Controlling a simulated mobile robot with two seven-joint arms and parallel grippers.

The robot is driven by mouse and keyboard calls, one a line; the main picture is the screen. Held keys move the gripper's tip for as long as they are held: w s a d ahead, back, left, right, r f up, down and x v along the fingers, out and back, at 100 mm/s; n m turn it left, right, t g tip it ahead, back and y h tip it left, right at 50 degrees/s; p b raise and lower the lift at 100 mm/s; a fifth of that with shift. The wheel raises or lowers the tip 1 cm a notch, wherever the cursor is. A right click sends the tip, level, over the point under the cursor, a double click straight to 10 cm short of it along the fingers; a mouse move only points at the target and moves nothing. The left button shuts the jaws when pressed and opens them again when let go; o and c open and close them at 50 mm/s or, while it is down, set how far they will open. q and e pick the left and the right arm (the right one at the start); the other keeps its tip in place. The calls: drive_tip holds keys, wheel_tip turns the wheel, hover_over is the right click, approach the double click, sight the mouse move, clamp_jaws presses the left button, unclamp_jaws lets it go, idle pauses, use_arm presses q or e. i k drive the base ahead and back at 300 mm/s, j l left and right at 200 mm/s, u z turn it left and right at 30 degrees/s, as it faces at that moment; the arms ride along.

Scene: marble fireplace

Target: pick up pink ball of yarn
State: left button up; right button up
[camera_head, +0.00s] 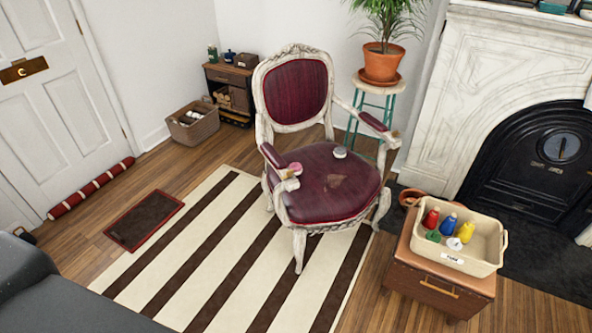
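A small pink ball (295,168), which looks like the pink ball of yarn, shows at the front end of the left armrest of an ornate whitewashed chair (298,127). I cannot tell whether it sits on the armrest or on the seat just behind it. A small pale grey round thing (340,152) lies toward the back of the chair's dark red seat (330,195). Neither of my grippers shows in the head view.
A brown chest (430,290) at the right bears a cream bin (480,266) with several coloured items. A potted plant (381,62) stands on a teal-legged stool behind the chair. The striped rug (190,270) in front is clear. A wicker basket (193,125) stands left.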

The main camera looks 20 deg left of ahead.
sight(297, 168)
drive_tip(key=i+j+z, duration=0.1)
drive_tip(key=z, duration=0.35)
drive_tip(key=j+z, duration=0.25)
drive_tip(key=z, duration=0.25)
drive_tip(key=i+j+z, duration=0.1)
drive_tip(key=j+z, duration=0.35)
drive_tip(key=j, duration=0.5)
drive_tip(key=j+z, duration=0.25)
drive_tip(key=j, duration=1.2)
drive_tip(key=k+j, duration=0.15)
drive_tip(key=j, duration=0.95)
drive_tip(key=k, duration=0.05)
